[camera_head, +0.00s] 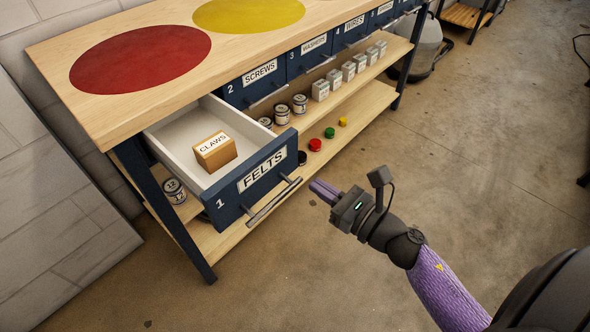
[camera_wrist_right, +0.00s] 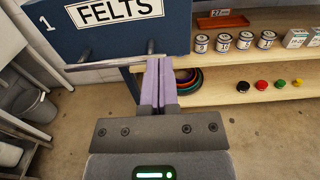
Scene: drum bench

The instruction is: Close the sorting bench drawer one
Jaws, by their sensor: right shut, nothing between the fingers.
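Drawer one (camera_head: 252,184), with a dark blue front marked 1 and FELTS, stands pulled out from the left end of the sorting bench (camera_head: 105,120). A cardboard box labelled CLAWS (camera_head: 215,151) sits inside it. Its metal bar handle (camera_head: 273,202) runs across the lower front. My right gripper (camera_head: 313,187) is shut and empty, just right of the drawer front and near the handle's right end. In the right wrist view, its purple fingers (camera_wrist_right: 157,62) point at the lower drawer front (camera_wrist_right: 115,28), overlapping the handle's right part; contact cannot be told. My left gripper is not in view.
Drawers such as SCREWS (camera_head: 260,75) and WASHERS look shut along the bench. Shelves below hold cans (camera_head: 281,114), pale boxes (camera_head: 320,90) and coloured caps (camera_head: 315,144). A wall is at the left. The floor (camera_head: 470,150) in front is clear.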

